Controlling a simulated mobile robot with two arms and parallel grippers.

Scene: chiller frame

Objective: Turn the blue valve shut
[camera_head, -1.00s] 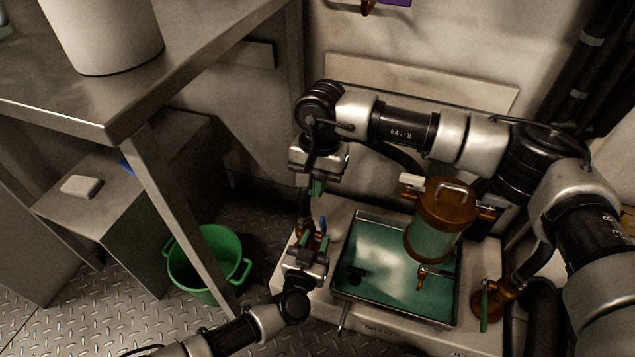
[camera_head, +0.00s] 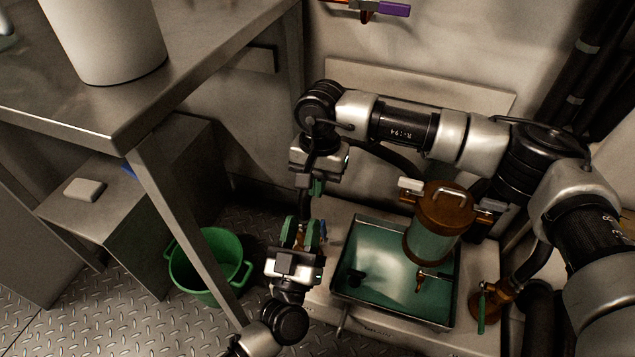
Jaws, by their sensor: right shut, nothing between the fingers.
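The blue valve handle (camera_head: 323,229) shows as a small blue piece at the left end of the white base, just right of my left gripper's fingers. Most of the valve is hidden behind the fingers, so I cannot tell how far it is turned. My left gripper (camera_head: 301,234) points up, with its green-padded fingers apart. An orange-brown part shows between or behind them; I cannot tell whether they touch it. My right gripper (camera_head: 317,188) hangs down just above, shut and empty.
A green-filled tray (camera_head: 337,285) and a brown-capped tank (camera_head: 433,240) stand to the right. A green-handled valve (camera_head: 481,314) is at far right, a purple handle (camera_head: 395,9) on the wall. A green bucket (camera_head: 205,292) and metal table (camera_head: 60,110) are left.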

